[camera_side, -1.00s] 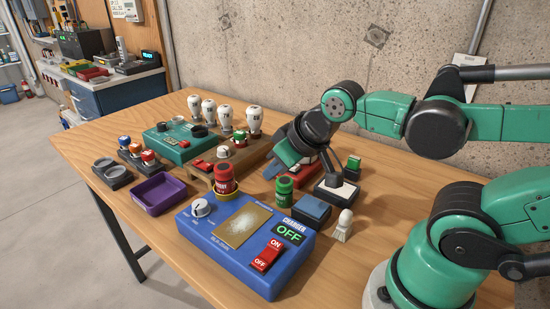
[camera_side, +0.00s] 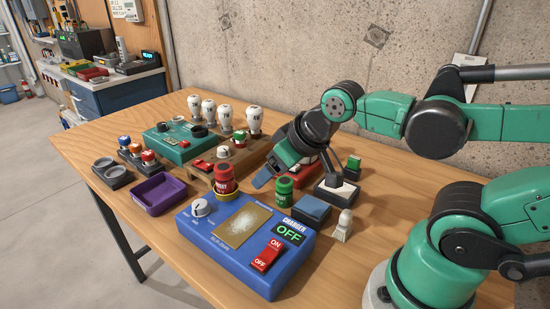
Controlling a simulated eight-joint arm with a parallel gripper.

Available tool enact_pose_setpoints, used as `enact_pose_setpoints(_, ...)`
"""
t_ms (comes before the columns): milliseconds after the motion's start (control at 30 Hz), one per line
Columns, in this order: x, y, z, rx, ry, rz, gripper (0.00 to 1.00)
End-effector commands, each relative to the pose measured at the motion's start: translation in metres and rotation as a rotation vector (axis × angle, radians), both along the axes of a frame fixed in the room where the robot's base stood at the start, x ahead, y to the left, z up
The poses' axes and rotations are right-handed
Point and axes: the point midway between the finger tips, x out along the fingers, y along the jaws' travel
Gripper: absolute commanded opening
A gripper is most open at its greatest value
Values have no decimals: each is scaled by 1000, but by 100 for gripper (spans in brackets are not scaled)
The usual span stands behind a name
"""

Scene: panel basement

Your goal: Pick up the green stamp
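A small upright block with a green top (camera_side: 353,165), which looks like the green stamp, stands on the table right of my gripper and behind a white-topped dark tray (camera_side: 336,191). My gripper (camera_side: 266,177) hangs over the table left of it, pointing down and to the left, and is apart from it. A blue-grey finger shows at its tip. The other finger is hidden or unclear, so I cannot tell how far the fingers are apart. I see nothing held in the gripper.
A green cylinder (camera_side: 284,188) and a red cylinder (camera_side: 224,180) stand behind the blue charger box (camera_side: 270,262). A blue pad (camera_side: 312,209) and a small white brush (camera_side: 344,226) lie to the right. A purple tray (camera_side: 158,195) is left.

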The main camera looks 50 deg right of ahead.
Motion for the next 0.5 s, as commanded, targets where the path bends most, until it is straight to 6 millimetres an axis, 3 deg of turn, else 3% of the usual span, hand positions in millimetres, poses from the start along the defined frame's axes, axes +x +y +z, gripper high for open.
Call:
enact_pose_setpoints(300,3,-8,1,-13,16,-9,71)
enact_pose_setpoints(367,6,-19,1,-30,42,-20,71)
enact_pose_setpoints(500,15,-70,-2,-84,154,-51,71)
